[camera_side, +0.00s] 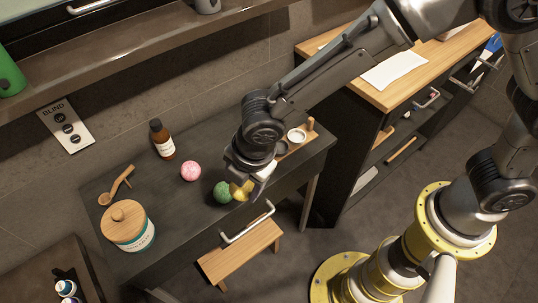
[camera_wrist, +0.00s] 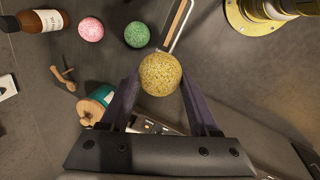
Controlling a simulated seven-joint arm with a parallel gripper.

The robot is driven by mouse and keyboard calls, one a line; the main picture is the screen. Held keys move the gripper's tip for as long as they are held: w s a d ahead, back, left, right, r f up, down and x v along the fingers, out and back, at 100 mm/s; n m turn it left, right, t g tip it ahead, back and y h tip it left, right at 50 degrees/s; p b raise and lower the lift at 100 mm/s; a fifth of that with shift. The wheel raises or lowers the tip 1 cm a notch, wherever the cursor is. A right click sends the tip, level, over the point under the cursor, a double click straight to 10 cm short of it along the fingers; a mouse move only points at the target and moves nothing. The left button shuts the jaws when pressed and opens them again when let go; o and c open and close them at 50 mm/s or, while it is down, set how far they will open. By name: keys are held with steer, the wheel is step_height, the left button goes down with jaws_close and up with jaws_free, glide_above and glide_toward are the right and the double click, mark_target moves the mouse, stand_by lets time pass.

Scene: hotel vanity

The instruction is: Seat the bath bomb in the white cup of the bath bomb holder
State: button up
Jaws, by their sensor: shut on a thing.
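My gripper (camera_side: 246,183) is shut on a yellow speckled bath bomb (camera_side: 239,190), which also shows between the fingertips in the wrist view (camera_wrist: 160,75). In the side view it is over the front part of the dark vanity, and its exact height is hard to tell. The bath bomb holder is a wooden piece at the vanity's right end, partly hidden by my wrist. Its white cup (camera_side: 296,136) lies up and right of my gripper and looks empty. A dark cup (camera_side: 281,148) sits beside it, partly covered. The holder is not clearly seen in the wrist view.
A green ball (camera_side: 223,192) and a pink ball (camera_side: 190,171) lie left of my gripper. A brown bottle (camera_side: 161,139), a wooden scoop (camera_side: 116,186) and a wooden-lidded jar (camera_side: 128,226) stand farther left. A drawer handle (camera_side: 247,222) juts from the vanity front.

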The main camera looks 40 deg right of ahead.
steer(key=shift+w+f, duration=0.15)
steer(key=shift+w, duration=0.1)
steer(key=w+d+f+m, duration=0.25)
steer(key=w+d, duration=0.55)
steer(key=d, duration=0.4)
steer(key=m+h, duration=0.1)
steer(key=m, duration=0.3)
glide_above(295, 137)
steer(key=s, duration=0.1)
steer(key=f, duration=0.1)
steer(key=shift+s+a+f+x, duration=0.1)
steer(key=shift+s+x, duration=0.2)
steer(key=shift+x, duration=1)
steer(key=shift+s+a+f+x, duration=0.1)
steer(key=shift+s+x, duration=0.2)
steer(key=shift+x, duration=0.95)
steer(key=shift+s+a+x, duration=0.1)
steer(key=shift+s+x, duration=0.15)
steer(key=shift+x, duration=1.05)
steer(key=shift+f, duration=0.1)
steer(key=o, duration=1.5)
